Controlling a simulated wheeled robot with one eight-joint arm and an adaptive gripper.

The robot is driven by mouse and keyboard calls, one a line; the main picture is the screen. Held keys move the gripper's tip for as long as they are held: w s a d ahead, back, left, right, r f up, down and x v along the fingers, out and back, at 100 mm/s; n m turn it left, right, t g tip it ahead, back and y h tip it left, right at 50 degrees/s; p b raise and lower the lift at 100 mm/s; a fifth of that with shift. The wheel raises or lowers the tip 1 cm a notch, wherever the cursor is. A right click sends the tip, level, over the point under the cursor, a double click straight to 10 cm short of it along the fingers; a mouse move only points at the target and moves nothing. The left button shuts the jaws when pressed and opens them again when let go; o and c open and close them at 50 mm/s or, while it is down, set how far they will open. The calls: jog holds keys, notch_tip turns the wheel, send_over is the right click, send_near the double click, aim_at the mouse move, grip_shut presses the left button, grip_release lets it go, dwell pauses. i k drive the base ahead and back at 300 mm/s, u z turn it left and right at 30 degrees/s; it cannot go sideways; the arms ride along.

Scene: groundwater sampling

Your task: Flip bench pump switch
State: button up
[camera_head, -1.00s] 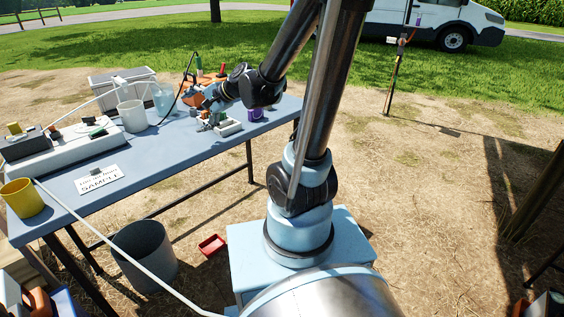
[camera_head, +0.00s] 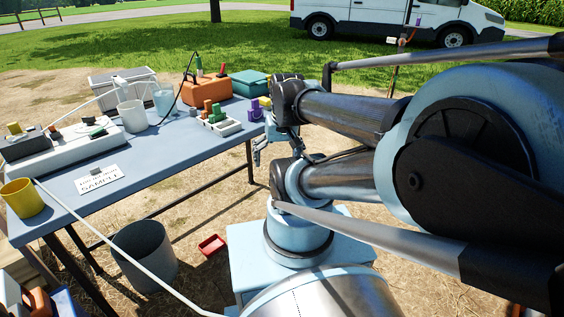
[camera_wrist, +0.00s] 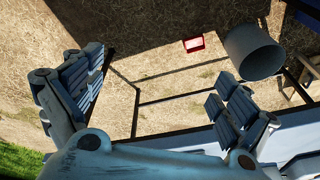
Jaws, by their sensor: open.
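A long white unit (camera_head: 68,156) lies on the left of the blue-grey bench (camera_head: 160,165). A dark box (camera_head: 25,148) with a yellow knob (camera_head: 14,128) stands at its left end, and a dark part with a green top (camera_head: 95,131) sits farther right. I cannot tell which small part is the pump switch. My gripper (camera_head: 258,152) is beyond the bench's right edge, well apart from the unit. In the wrist view my gripper (camera_wrist: 160,88) is open and empty, its fingers spread wide above the ground and bench frame.
On the bench stand a white cup (camera_head: 133,116), a clear beaker (camera_head: 163,98), a yellow cup (camera_head: 22,198), a SAMPLE card (camera_head: 99,179), a rack of coloured pieces (camera_head: 219,123) and an orange case (camera_head: 207,90). A grey bucket (camera_head: 144,256) and red tray (camera_head: 212,245) are on the ground.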

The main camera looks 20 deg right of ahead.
aim_at(100, 129)
jog(key=u, duration=1.35)
